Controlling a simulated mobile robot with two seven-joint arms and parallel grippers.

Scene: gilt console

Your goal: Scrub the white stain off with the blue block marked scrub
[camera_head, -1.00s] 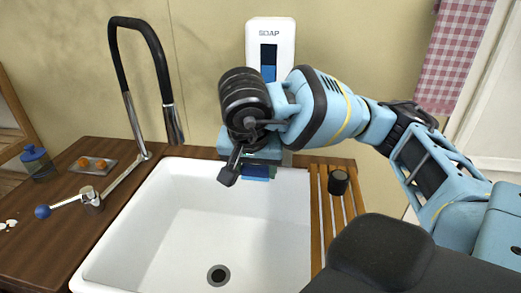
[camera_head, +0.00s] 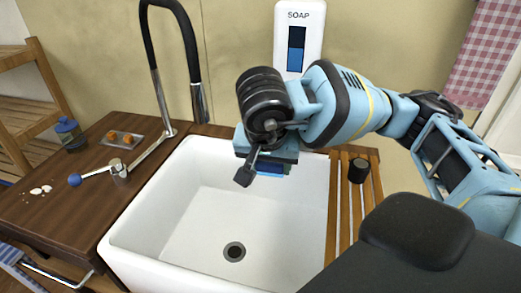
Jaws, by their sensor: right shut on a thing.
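The white stain (camera_head: 36,190) shows as a few small white patches on the dark wood counter (camera_head: 100,172), at the far left. My right gripper (camera_head: 262,172) is above the back right of the sink, shut on the blue block (camera_head: 270,168). The block is mostly hidden behind the gripper; only a blue lower edge shows, and I cannot read its marking. The gripper is well to the right of the stain. My left gripper is not in view.
A white sink (camera_head: 200,235) lies between the counter and a slatted wooden rack (camera_head: 344,210) with a black cup (camera_head: 358,170). A black-hosed faucet (camera_head: 190,60), a lever (camera_head: 100,172), a tray with orange items (camera_head: 122,139) and a blue-lidded jar (camera_head: 70,132) stand at the left. A soap dispenser (camera_head: 313,40) hangs behind.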

